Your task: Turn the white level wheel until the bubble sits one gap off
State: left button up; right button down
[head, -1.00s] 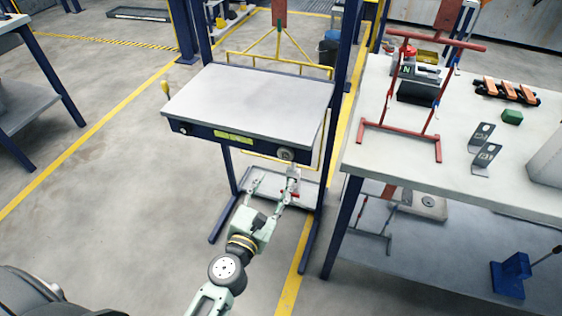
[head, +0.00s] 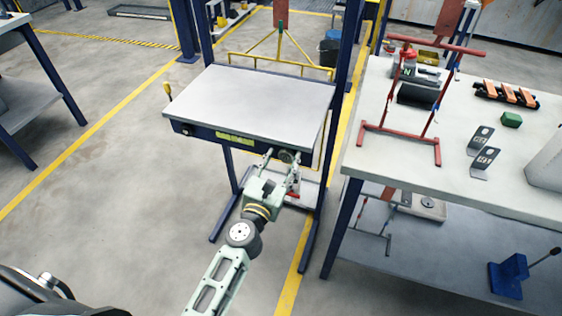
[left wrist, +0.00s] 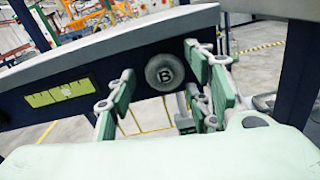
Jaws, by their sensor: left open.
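A round pale grey wheel marked B (left wrist: 165,73) is on the dark front edge of the bench (head: 250,95), near its right end. It also shows in the head view (head: 287,156). Left of it is a yellow-green level vial (left wrist: 60,92) with dark marks, also in the head view (head: 234,138); I cannot make out the bubble's position. My left gripper (head: 282,161) is open in front of the wheel. In the left wrist view its fingers (left wrist: 160,72) stand either side of the wheel, which looks untouched. My right gripper is not in view.
A white table (head: 390,150) on the right holds a red frame (head: 438,110), a green block (head: 511,119) and metal brackets (head: 482,140). A blue bench leg (head: 310,235) stands near my left arm. The floor left of the bench is clear.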

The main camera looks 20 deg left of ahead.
pick_arm(q)
jog(key=c, duration=1)
jog(key=shift+c, duration=0.2)
jog(key=shift+m, duration=0.3)
jog(key=shift+c, duration=0.2)
